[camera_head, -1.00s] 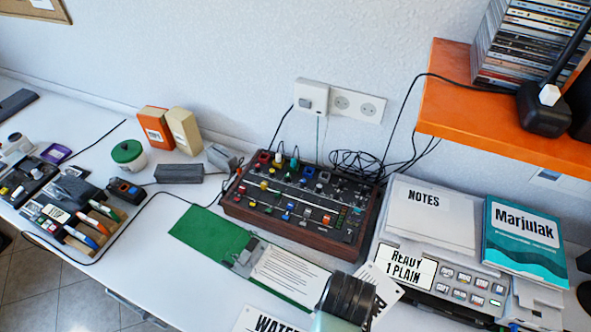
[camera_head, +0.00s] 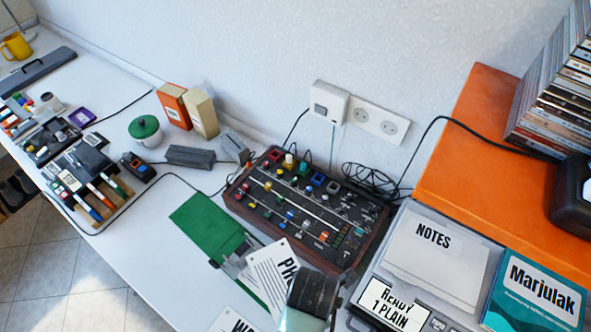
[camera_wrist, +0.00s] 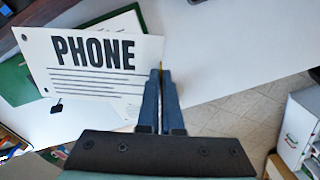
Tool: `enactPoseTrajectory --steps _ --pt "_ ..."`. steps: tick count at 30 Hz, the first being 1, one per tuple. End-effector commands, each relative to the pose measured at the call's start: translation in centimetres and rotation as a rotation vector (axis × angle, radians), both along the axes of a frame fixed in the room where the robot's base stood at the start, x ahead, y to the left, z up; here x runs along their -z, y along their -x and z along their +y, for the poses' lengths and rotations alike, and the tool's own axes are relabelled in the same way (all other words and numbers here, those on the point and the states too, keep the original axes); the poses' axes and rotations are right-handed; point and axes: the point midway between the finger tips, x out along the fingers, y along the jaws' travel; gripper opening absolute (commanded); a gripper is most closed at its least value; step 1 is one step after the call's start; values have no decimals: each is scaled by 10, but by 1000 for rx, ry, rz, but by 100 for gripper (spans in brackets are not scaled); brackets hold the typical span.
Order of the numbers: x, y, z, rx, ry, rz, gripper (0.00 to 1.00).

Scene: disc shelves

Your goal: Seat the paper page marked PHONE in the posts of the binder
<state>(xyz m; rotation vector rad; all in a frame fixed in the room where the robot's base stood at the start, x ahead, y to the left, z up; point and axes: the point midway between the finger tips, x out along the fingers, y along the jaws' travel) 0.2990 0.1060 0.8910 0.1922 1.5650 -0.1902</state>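The white page marked PHONE (camera_head: 268,268) is in my gripper (camera_head: 300,318), held by the edge near the fingers. In the wrist view the PHONE page (camera_wrist: 85,65) has two punched holes along its left edge, and my gripper (camera_wrist: 161,78) is shut on its right edge. The green binder (camera_head: 205,225) lies open on the desk, with a metal post mechanism (camera_head: 233,262) at its middle. The page hangs over the binder's near half and hides much of it. Its hole edge is close to the mechanism; I cannot tell whether it touches.
A page marked WATER (camera_head: 232,321) lies at the near desk edge. A mixer (camera_head: 300,215) with knobs stands behind the binder.

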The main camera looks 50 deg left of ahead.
Motion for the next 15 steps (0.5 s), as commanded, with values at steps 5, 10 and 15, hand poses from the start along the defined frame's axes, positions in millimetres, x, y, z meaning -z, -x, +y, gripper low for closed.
enactPoseTrajectory --steps 5,10,15 --pt "21 1 -1 1 3 5 0" --pt "50 1 0 2 2 3 0" --pt "65 1 -1 2 1 2 0"
